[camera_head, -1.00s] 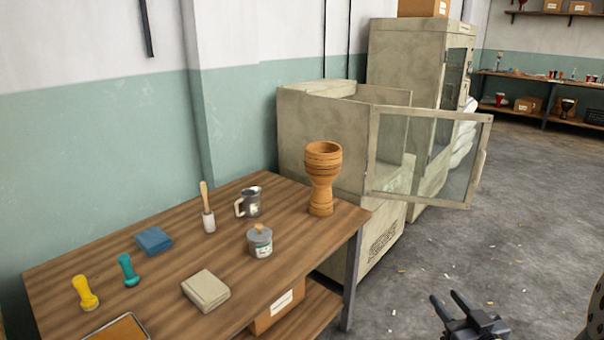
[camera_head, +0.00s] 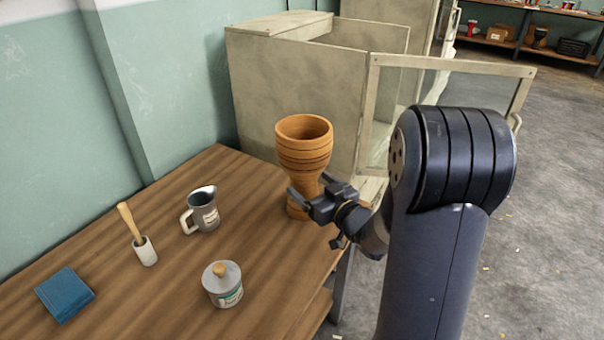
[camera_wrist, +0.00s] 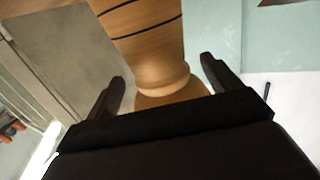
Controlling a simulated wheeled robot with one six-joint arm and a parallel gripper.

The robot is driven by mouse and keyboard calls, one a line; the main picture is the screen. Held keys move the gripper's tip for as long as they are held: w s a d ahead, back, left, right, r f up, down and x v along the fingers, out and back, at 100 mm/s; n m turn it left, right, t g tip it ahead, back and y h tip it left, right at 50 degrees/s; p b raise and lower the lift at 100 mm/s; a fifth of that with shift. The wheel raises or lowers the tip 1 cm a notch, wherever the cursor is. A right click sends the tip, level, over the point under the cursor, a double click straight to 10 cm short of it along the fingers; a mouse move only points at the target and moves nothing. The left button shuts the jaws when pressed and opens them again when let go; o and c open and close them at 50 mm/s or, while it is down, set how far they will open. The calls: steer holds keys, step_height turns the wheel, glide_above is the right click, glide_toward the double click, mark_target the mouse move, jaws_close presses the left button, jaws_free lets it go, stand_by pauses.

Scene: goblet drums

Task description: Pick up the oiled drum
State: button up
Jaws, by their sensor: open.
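The drum (camera_head: 303,148) is an orange-brown goblet shape with dark ring lines. It stands upright at the far right corner of the wooden table (camera_head: 180,262). My gripper (camera_head: 308,190) is in front of the drum at the height of its narrow waist. In the wrist view my gripper (camera_wrist: 165,85) is open, with one finger on each side of the drum's narrow part (camera_wrist: 160,72). I cannot tell whether either finger touches the drum. My gripper hides part of the drum's lower stem and foot in the head view.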

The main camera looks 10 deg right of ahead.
steer(key=x, duration=0.4)
steer(key=shift+w+f, duration=0.1)
steer(key=shift+f, duration=0.15)
steer(key=shift+c, duration=0.4)
steer(key=c, duration=1.3)
steer(key=shift+c, duration=0.5)
steer(key=shift+r, duration=0.1)
